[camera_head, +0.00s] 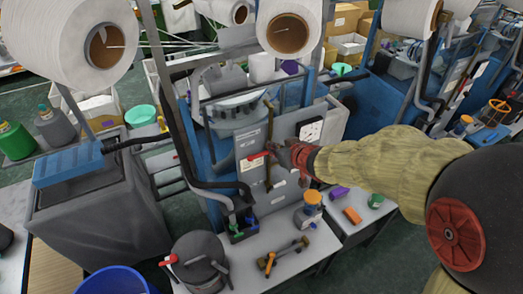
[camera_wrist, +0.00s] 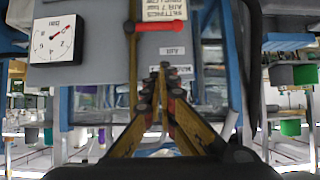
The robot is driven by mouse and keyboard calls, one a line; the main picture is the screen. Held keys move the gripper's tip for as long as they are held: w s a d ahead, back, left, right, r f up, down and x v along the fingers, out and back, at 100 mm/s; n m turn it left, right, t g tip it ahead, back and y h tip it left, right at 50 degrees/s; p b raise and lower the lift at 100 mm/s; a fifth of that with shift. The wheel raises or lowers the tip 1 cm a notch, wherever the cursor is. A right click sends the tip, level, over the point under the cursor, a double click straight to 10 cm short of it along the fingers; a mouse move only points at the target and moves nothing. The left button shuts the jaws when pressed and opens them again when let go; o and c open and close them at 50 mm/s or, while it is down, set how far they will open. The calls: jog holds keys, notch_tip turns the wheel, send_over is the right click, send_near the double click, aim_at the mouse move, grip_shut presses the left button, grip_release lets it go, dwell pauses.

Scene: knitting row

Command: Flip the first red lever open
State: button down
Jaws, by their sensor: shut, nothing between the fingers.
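The red lever (camera_head: 255,156) sits on the grey front panel of the nearest knitting machine, at a thin vertical brass pipe (camera_head: 269,118). In the wrist view the red lever (camera_wrist: 158,26) lies crosswise, its round pivot on the brass pipe (camera_wrist: 133,70) and its handle reaching right under a printed label. My gripper (camera_head: 275,150) is in front of the panel, close to the lever's pivot end. In the wrist view my gripper (camera_wrist: 163,70) has its fingertips together and empty, below the lever in the picture. Whether a fingertip touches the panel or pipe, I cannot tell.
A white dial gauge (camera_head: 310,130) is on the panel beside the pipe; it also shows in the wrist view (camera_wrist: 52,40). Below are a white table (camera_head: 285,262) with tools, an orange-lidded jar (camera_head: 312,203) and a grey pot (camera_head: 200,262). Yarn cones (camera_head: 290,27) hang above.

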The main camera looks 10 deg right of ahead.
send_over(261, 155)
jog(key=s, duration=0.2)
notch_tip(261, 155, down, 6)
jog(key=f, duration=0.1)
jog(key=w+f+b, duration=0.1)
jog(key=f, duration=0.1)
jog(key=shift+f, duration=0.25)
jog(key=shift+f+b, duration=0.25)
jog(key=shift+b, duration=0.75)
jog(key=shift+s+a+b, duration=0.1)
jog(key=shift+s+b, duration=0.05)
jog(key=shift+b, duration=0.15)
jog(key=shift+b, duration=0.3)
